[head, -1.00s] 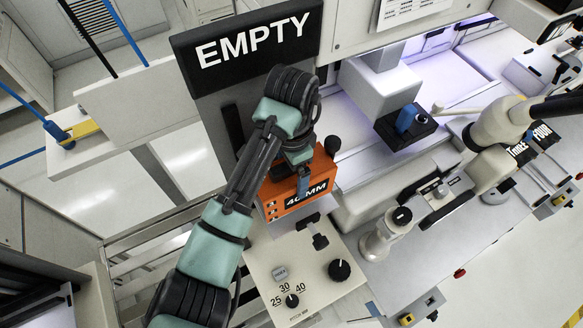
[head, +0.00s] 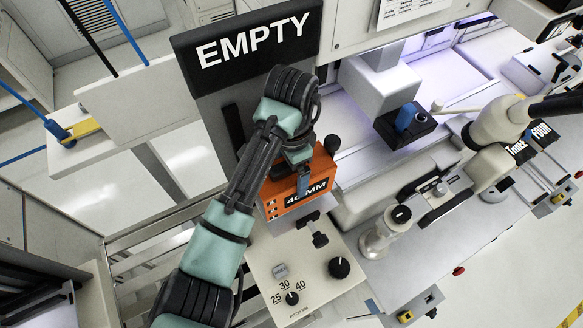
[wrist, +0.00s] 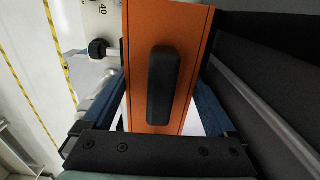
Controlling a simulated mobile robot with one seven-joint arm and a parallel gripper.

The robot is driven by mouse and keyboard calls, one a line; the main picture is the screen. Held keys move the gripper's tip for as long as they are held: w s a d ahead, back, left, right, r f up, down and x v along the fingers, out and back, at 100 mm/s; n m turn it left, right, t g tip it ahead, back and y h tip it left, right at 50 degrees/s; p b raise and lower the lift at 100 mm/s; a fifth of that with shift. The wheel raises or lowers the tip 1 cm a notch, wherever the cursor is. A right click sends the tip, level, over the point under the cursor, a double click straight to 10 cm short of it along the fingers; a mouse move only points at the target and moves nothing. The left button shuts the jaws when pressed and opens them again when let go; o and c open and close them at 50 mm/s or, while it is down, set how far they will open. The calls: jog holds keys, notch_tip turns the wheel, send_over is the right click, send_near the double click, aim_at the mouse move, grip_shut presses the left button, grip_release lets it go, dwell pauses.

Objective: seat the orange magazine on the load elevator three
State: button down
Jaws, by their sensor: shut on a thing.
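The orange magazine (head: 291,197), labelled 40 MM, is under my wrist in the head view, just below the EMPTY sign and above the panel with the pitch knob. In the wrist view the orange magazine (wrist: 141,80) fills the middle, with a black handle on its face. My gripper (wrist: 155,105) is shut on the magazine, one blue finger on each side. In the head view my gripper (head: 303,184) is mostly hidden by my arm. Whether the magazine rests on the elevator or hangs just above it I cannot tell.
The EMPTY sign (head: 252,47) stands close behind my wrist. A pitch panel (head: 296,271) with knobs is in front. A microscope (head: 497,122) and the bonder head (head: 378,85) are to the right.

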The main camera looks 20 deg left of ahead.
jog(key=shift+f, duration=0.15)
jog(key=shift+f+b, duration=0.8)
jog(key=shift+f, duration=0.35)
jog(key=shift+f, duration=0.15)
jog(key=shift+f+b, duration=0.4)
jog(key=shift+f, duration=0.25)
grip_release()
dwell(0.6)
notch_tip(320, 180, up, 13)
jog(key=p, duration=0.3)
jog(key=shift+p, duration=0.4)
dwell(0.7)
